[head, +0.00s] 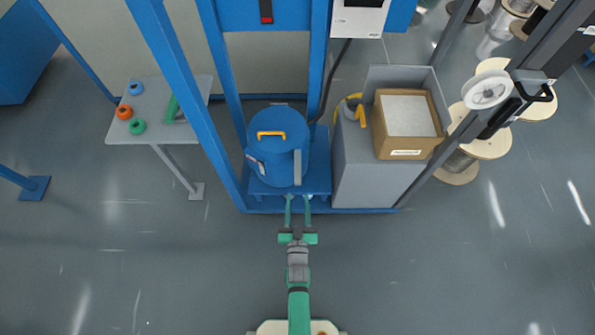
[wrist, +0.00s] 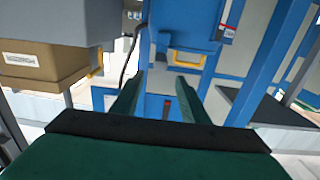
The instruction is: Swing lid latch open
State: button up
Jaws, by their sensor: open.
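A blue round vessel (head: 272,150) with a lid and a yellow handle (head: 271,134) stands on a blue platform. A pale grey upright strip, seemingly the lid latch (head: 297,167), lies against its front right side. My gripper (head: 298,198) is open and empty in front of the vessel, with its two green fingers pointing at the strip. The fingertips look close to the strip, but I cannot tell whether they touch it. The wrist view looks upside down: the vessel (wrist: 187,22) and its handle (wrist: 187,60) show beyond my open fingers. The latch is not clear there.
Blue frame posts (head: 180,90) rise left of the vessel. A grey cabinet (head: 365,185) with an open brown box (head: 405,152) stands close on its right. A grey table (head: 157,95) with coloured rings is at left. The floor in front is clear.

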jog(key=shift+w+f, duration=0.2)
jog(key=shift+w, duration=0.8)
send_near(297, 160)
jog(key=w, duration=0.5)
jog(key=shift+w+d+f, duration=0.1)
jog(key=shift+w+f, duration=0.1)
jog(key=shift+f, duration=0.15)
jog(key=shift+c, duration=0.3)
grip_shut()
